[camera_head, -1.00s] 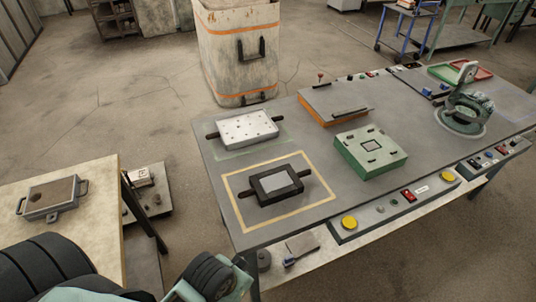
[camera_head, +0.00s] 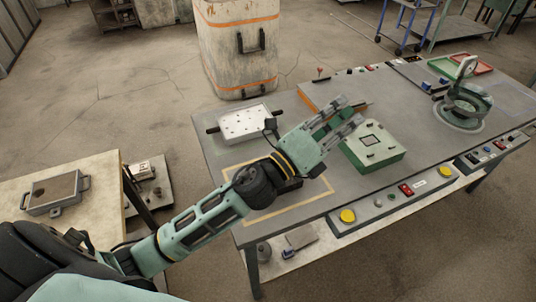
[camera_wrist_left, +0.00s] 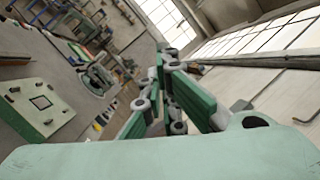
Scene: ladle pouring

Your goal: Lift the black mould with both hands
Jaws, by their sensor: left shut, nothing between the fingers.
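The fingers also show in the wrist view (camera_wrist_left: 165,62), where the mould is not visible. My right gripper is not in view.
A white perforated mould (camera_head: 243,122) lies behind the yellow square. The green block (camera_head: 373,147) stands to its right. A green round fixture (camera_head: 465,106) stands at the far right. A side table (camera_head: 95,165) with a grey mould (camera_head: 52,193) is at left.

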